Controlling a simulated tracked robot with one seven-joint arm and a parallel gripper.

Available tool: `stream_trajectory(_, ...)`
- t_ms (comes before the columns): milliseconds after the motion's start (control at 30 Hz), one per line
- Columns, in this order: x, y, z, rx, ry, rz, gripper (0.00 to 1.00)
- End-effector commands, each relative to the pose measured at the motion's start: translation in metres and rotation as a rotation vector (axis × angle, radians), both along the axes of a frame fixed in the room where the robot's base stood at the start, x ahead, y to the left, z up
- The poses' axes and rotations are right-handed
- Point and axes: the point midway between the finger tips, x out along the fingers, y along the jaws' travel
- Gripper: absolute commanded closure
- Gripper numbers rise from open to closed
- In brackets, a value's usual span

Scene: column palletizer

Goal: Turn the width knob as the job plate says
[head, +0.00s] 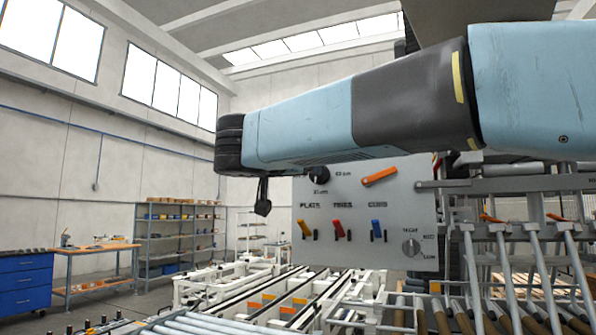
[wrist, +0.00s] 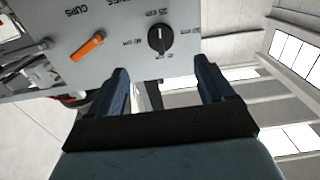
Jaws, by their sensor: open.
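The width knob (head: 319,174) is a round black knob with cm labels, high on the left of a grey control panel (head: 345,255); my arm covers the panel's top. In the wrist view the panel is upside down. The black knob (wrist: 159,39) shows a pale pointer line and sits beyond my fingertips, roughly midway between them, not gripped. My gripper (wrist: 162,68) is open and empty. In the head view my gripper (head: 262,207) hangs left of the panel's edge. I cannot make out a job plate or the exact knob setting.
An orange handle (head: 380,176) sits right of the knob, also in the wrist view (wrist: 88,48). Below are orange (head: 304,227), red (head: 338,228) and blue (head: 377,228) levers and a grey HIGH/MED/LOW knob (head: 411,248). Conveyor frames (head: 255,300) stand below; metal bars fill the right.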

Motion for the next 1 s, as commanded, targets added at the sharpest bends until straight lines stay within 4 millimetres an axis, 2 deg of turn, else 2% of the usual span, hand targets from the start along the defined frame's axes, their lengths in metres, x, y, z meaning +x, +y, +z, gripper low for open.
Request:
stream_trajectory(733, 0.002, -0.002, 0.005, 0.001, -0.001, -0.001, 0.17)
stream_trajectory(867, 0.012, -0.004, 0.004, 0.0, 0.0, 0.0, 0.17)
stream_trajectory(1000, 0.031, -0.012, 0.004, 0.0, 0.0, -0.001, 0.17)
